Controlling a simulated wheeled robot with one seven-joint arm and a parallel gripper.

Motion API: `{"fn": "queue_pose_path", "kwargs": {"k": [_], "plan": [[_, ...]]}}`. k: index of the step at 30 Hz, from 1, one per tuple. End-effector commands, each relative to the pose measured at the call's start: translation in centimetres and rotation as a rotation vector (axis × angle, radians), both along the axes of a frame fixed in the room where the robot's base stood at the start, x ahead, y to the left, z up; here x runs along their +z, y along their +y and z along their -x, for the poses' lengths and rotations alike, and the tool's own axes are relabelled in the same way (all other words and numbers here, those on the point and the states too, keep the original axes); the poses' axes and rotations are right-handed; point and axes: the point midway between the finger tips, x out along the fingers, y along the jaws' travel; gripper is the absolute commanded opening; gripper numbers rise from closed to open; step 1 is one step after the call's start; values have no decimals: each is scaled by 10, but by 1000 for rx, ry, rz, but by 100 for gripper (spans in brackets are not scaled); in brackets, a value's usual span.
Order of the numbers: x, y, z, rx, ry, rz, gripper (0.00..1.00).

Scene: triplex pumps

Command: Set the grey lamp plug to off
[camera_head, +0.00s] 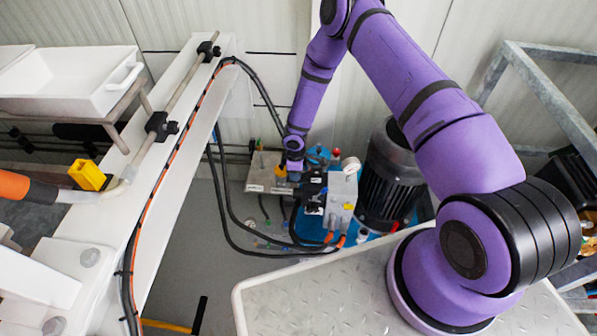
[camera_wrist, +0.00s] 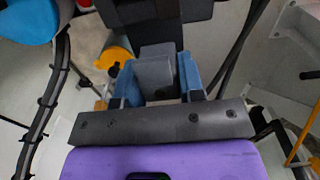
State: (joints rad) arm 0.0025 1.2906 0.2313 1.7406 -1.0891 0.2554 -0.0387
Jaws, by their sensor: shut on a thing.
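The grey lamp plug (camera_wrist: 157,74) shows in the wrist view as a grey block between the two blue fingers of my gripper (camera_wrist: 158,84). My gripper is shut on it, one finger on each side. A dark block lies just beyond the plug, at the top of the wrist view. In the head view my gripper (camera_head: 293,177) points down at the pump unit, by its left part. The plug cannot be made out there, hidden by the gripper or too small. Its off or on position cannot be read.
A black motor (camera_head: 388,180) stands right of the metal valve block (camera_head: 342,198). A yellow round part (camera_wrist: 115,58) is left of the plug in the wrist view. Black hoses (camera_head: 228,225) loop on the left. A white beam (camera_head: 180,150) and a metal plate (camera_head: 330,300) bound the space.

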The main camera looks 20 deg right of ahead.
Motion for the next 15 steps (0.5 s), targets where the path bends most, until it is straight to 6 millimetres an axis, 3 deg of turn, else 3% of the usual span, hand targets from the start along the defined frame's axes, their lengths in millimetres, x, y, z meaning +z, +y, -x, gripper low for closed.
{"fn": "queue_pose_path", "kwargs": {"k": [1, 3, 4, 15], "plan": [[1, 4, -2, 1, -5, -7, 43], [1, 4, -2, 1, -5, -7, 59], [1, 3, -2, 1, -5, -7, 62], [6, 2, -1, 0, -4, -5, 62]]}}
